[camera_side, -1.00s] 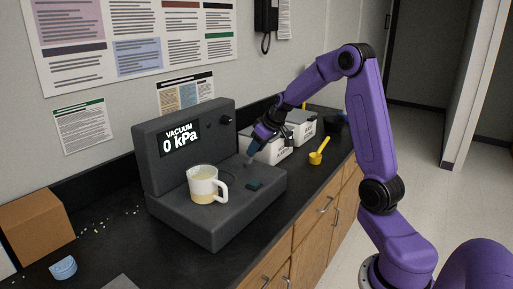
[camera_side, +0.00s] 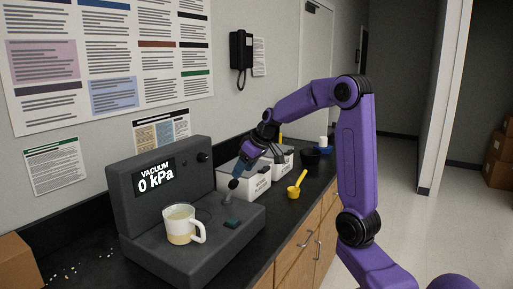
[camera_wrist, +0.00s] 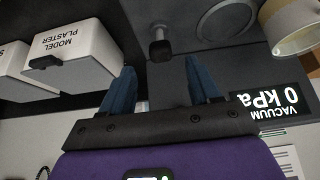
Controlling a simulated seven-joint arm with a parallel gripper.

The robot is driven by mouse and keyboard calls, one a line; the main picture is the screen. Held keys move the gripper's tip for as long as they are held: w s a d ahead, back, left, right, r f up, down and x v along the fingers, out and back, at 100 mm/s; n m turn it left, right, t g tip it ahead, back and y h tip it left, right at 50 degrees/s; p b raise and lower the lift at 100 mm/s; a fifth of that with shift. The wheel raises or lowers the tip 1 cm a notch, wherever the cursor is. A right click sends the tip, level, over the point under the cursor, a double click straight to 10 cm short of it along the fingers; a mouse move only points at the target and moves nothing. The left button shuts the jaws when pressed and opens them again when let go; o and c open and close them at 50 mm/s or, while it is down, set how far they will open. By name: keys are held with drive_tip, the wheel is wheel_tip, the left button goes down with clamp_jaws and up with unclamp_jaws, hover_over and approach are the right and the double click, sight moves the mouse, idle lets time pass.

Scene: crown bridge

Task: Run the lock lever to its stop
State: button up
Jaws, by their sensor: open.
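The lock lever, a dark rounded knob on a short stem (camera_side: 232,184), stands at the back right of the grey vacuum machine's base (camera_side: 190,262). In the wrist view the lever (camera_wrist: 160,47) lies just beyond my fingertips, roughly centred between them. My gripper (camera_side: 240,169) points down at it from the upper right, its blue fingers spread and empty. The wrist view shows the open fingers (camera_wrist: 160,75) apart from the knob. The machine's display (camera_side: 155,177) reads VACUUM 0 kPa.
A cream-filled mug (camera_side: 181,224) sits on the machine's base, left of the lever. White plaster boxes (camera_side: 257,182) stand close behind my gripper.

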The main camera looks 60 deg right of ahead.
sight(233, 179)
drive_tip(key=v, duration=0.9)
drive_tip(key=shift+s+r, duration=0.2)
drive_tip(key=shift+g, duration=0.7)
drive_tip(key=w+x, duration=0.1)
drive_tip(key=x, duration=0.5)
drive_tip(key=w+r+x, duration=0.1)
drive_tip(key=x, duration=0.5)
drive_tip(key=w+x, duration=0.1)
drive_tip(key=x, duration=0.5)
drive_tip(key=shift+r, duration=0.2)
